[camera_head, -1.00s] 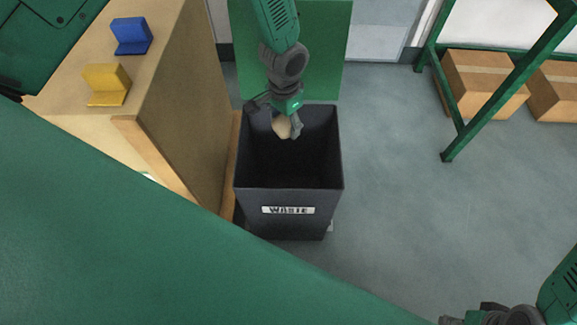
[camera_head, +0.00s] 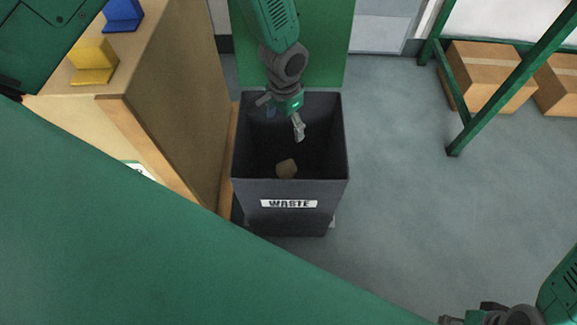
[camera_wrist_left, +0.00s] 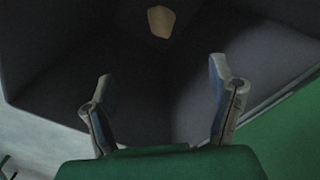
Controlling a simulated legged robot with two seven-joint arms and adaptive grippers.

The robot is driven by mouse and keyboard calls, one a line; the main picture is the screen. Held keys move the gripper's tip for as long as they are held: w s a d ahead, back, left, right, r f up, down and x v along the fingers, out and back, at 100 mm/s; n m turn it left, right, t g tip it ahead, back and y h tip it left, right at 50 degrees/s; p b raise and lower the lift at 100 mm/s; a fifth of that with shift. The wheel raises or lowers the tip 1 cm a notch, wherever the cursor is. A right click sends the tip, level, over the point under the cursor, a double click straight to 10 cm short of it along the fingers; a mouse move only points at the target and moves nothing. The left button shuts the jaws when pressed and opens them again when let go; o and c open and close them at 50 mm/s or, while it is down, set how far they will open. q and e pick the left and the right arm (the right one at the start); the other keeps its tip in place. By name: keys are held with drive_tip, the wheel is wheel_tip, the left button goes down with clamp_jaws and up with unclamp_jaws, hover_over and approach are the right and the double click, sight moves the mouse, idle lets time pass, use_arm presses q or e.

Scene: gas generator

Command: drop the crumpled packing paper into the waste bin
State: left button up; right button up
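The dark waste bin (camera_head: 290,222) stands open on the floor with a white "WASTE" label on its front. The tan crumpled packing paper (camera_head: 287,168) is inside the bin, clear of the fingers. It also shows in the left wrist view (camera_wrist_left: 161,21), beyond the fingertips. My left gripper (camera_head: 284,120) is over the bin's opening. In the left wrist view its two fingers (camera_wrist_left: 158,80) are spread wide with nothing between them. My right arm shows at the bottom right corner, and its fingers cannot be made out.
A wooden cabinet (camera_head: 185,80) stands close to the bin's left, with a blue holder (camera_head: 123,15) and a yellow holder (camera_head: 93,62) on top. A green panel (camera_head: 320,45) rises behind the bin. Cardboard boxes (camera_head: 487,75) lie under a green frame at right. Floor between is clear.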

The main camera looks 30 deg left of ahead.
use_arm(q)
wheel_tip(320, 180, up, 12)
idle(0.6)
